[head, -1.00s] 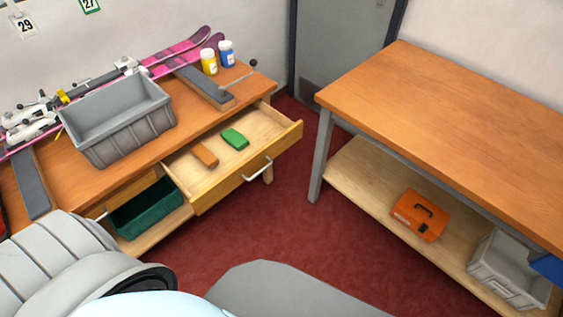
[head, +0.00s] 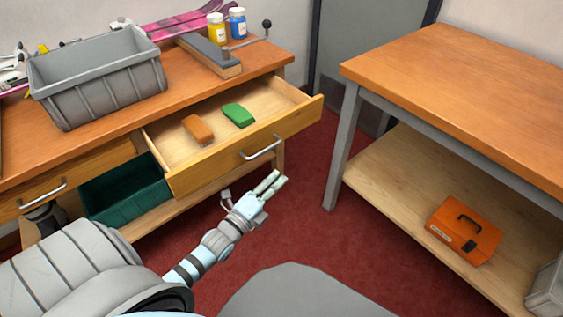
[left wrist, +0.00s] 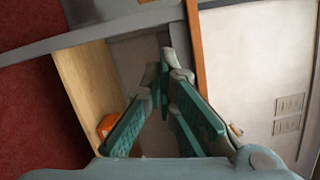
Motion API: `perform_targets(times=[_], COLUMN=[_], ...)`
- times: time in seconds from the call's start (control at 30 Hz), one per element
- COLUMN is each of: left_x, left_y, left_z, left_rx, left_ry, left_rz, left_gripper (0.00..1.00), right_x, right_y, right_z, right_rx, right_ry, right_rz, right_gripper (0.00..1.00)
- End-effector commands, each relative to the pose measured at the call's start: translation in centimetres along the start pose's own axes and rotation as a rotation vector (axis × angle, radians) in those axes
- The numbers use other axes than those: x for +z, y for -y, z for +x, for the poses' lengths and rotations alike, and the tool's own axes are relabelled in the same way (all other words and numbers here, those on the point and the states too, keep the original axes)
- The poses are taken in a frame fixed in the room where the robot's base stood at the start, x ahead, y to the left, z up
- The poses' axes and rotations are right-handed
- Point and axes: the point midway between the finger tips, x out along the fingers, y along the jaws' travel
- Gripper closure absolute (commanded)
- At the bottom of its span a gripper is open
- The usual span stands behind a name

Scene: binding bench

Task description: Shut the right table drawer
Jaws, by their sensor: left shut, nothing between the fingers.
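The right table drawer (head: 195,180) is pulled well out of the wooden table at the left in the head view. Its front carries a silver bar handle (head: 260,147). An orange-brown block (head: 197,129) and a green block (head: 238,115) lie inside it. My left gripper (head: 274,181) appears just below and in front of the handle, apart from the drawer front. Its fingers are shut with nothing between them. They also show in the left wrist view (left wrist: 166,66), where the drawer cannot be made out. My right gripper is not in view.
A grey bin (head: 100,88) and a clamp bar (head: 209,56) stand on the table top (head: 75,150). A green crate (head: 125,190) sits beneath, left of the drawer. A second bench (head: 470,70) at right has an orange toolbox (head: 465,230) on its shelf. Red floor between is clear.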

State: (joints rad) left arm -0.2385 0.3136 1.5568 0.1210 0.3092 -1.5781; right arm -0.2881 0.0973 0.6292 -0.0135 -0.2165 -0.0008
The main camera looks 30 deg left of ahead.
Motion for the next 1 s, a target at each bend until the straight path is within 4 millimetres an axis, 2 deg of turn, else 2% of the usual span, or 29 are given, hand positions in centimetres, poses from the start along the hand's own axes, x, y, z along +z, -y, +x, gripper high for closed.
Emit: perform_targets(times=[0.03, 0.2, 0.33, 0.5, 0.6, 1.0], left_x=[-0.1, -0.1, 0.3, 3.0, 3.7, 3.9], left_y=[-0.4, -0.4, -0.3, -0.3, -0.3, -0.3], left_z=[1.0, 4.8, 7.3, 7.7, 7.9, 7.9], left_rx=[-0.004, -0.002, 0.003, 0.004, 0.005, 0.005], left_ry=[0.001, 0.003, 0.002, 0.001, 0.001, 0.001], left_rz=[-0.001, -0.002, -0.002, 0.000, -0.002, -0.004], left_gripper=[1.00, 1.00, 1.00, 1.00, 1.00, 1.00], right_x=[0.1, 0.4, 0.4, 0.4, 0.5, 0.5], right_y=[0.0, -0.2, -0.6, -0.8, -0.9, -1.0], right_z=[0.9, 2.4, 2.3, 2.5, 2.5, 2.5], right_rx=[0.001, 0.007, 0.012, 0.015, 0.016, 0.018], right_ry=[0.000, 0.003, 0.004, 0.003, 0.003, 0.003], right_rz=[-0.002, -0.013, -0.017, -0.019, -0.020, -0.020], right_gripper=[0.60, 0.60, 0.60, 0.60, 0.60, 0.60])
